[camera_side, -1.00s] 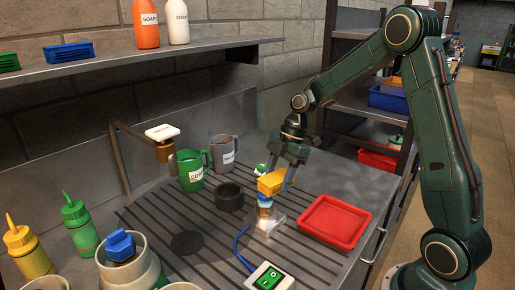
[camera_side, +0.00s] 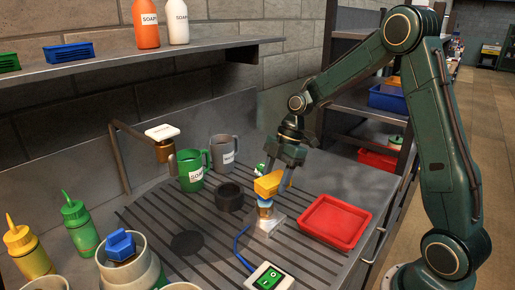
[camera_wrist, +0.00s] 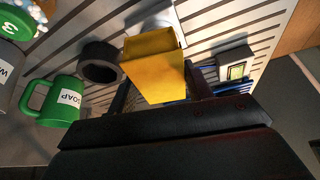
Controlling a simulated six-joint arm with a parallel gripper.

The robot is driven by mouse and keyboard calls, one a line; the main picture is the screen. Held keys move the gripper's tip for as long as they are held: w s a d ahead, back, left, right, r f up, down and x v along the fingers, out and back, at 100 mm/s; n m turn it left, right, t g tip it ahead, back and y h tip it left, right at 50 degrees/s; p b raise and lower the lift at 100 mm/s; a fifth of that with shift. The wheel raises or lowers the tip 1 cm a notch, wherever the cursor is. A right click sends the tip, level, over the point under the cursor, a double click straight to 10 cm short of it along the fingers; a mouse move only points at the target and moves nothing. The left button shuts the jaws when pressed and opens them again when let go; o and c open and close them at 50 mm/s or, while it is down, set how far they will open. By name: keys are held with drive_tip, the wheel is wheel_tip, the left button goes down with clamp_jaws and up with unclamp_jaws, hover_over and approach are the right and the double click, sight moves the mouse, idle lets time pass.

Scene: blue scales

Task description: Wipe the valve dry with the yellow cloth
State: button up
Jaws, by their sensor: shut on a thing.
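The yellow cloth (camera_side: 267,184) is between the fingers of my gripper (camera_side: 277,182), which is shut on it.
A red tray (camera_side: 312,224) lies just right of the valve. A black ring (camera_side: 229,197), a green soap mug (camera_side: 190,176) and a grey mug (camera_side: 222,153) stand left and behind.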

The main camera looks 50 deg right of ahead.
drive_tip(key=shift+d, duration=0.1)
idle(0.4)
drive_tip(key=shift+s+d+f, duration=0.15)
drive_tip(key=shift+s+d, duration=0.05)
drive_tip(key=shift+d, duration=0.5)
drive_tip(key=shift+c, duration=0.5)
drive_tip(key=shift+a, duration=0.1)
drive_tip(key=shift+w+a, duration=0.15)
drive_tip(key=shift+a, duration=0.65)
drive_tip(key=shift+d, duration=0.15)
drive_tip(key=shift+d+r, duration=0.2)
drive_tip(key=shift+d, duration=0.5)
